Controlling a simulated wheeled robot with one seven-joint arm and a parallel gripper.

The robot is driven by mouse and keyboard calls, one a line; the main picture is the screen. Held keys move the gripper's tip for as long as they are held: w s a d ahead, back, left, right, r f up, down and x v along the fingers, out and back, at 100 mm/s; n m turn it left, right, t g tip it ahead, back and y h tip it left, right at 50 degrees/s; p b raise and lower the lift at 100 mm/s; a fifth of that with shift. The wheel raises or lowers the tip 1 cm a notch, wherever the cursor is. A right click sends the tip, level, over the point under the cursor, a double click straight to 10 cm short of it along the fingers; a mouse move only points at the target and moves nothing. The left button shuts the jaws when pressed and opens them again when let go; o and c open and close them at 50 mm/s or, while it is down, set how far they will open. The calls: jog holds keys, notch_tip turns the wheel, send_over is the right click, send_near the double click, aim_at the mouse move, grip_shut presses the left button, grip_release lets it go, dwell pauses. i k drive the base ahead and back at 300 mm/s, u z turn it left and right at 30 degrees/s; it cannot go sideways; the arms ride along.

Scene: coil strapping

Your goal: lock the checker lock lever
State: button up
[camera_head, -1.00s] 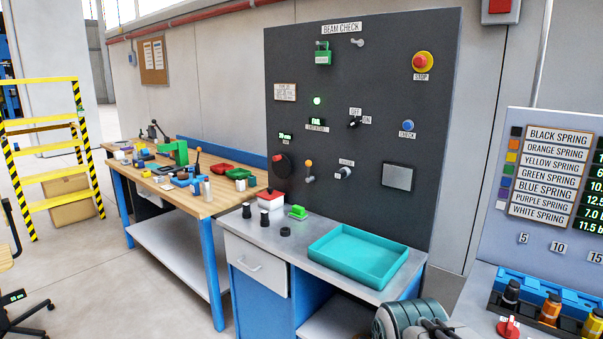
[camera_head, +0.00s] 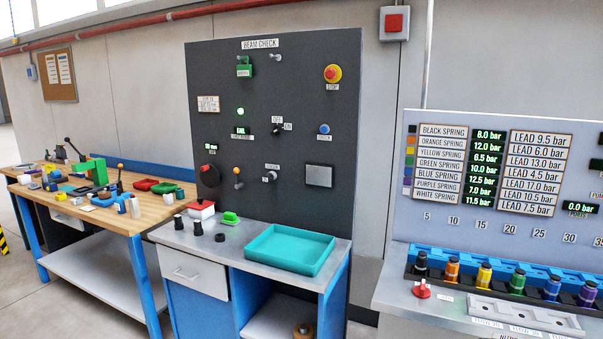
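The dark checker panel (camera_head: 290,100), headed BEAM CHECK, stands upright on the back of a grey bench. A small lever with an orange knob (camera_head: 237,171) is low on its left half, and a smaller switch (camera_head: 270,175) under an unclear label is to its right. I cannot read which control is the lock lever, nor its locked state. A toggle (camera_head: 275,58) and a green block-like fitting (camera_head: 244,67) are at the top. My gripper is not in view.
A teal tray (camera_head: 290,263), a red-topped box (camera_head: 201,210), a green piece (camera_head: 230,217) and black cylinders lie on the grey bench. A cluttered wooden workbench (camera_head: 150,209) stands left. A spring station (camera_head: 500,190) with coloured cylinders stands right.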

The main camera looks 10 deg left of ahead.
aim_at(236, 171)
jog(key=u, duration=0.45)
jog(key=i, duration=0.35)
jog(key=u, duration=1.4)
jog(key=i, duration=2.2)
jog(key=z, duration=1.15)
jog(key=i, duration=0.6)
jog(key=z, duration=0.8)
